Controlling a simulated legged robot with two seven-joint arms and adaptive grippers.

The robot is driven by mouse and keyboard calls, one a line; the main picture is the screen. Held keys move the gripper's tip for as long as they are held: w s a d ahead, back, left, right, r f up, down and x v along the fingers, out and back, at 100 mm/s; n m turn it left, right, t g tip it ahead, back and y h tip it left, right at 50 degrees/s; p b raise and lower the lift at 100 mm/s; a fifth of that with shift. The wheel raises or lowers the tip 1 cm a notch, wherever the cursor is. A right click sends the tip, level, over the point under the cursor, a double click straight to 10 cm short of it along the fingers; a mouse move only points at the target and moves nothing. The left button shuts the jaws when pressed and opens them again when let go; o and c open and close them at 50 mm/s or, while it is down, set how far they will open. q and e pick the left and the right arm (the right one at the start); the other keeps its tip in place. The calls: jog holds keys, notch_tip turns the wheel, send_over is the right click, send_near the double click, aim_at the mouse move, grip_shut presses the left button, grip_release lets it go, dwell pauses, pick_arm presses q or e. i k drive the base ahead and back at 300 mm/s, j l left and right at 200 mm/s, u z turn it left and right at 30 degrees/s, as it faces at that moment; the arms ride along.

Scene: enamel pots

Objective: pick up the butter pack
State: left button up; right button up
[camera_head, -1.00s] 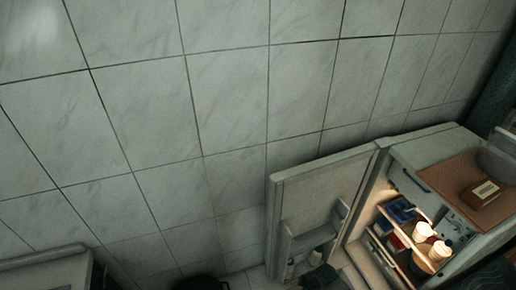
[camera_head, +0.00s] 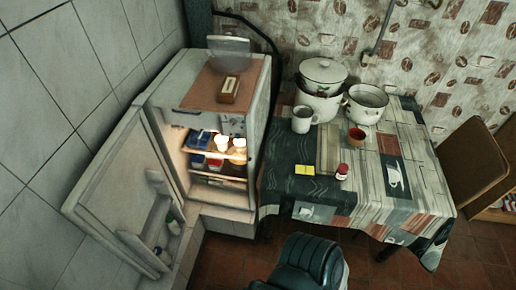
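A small flat yellow pack (camera_head: 305,169) lies on the patterned tablecloth, near the table's left front part. It may be the butter pack, but it is too small to be sure. Blue, red and white packs and tubs also show inside the open, lit fridge (camera_head: 203,150), and I cannot tell whether one of them is butter. Neither of my grippers is in view.
The fridge door (camera_head: 125,195) swings out left. A dark green ribbed seat (camera_head: 308,262) stands in front.

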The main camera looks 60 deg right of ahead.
aim_at(301, 172)
jog(key=z, duration=2.5)
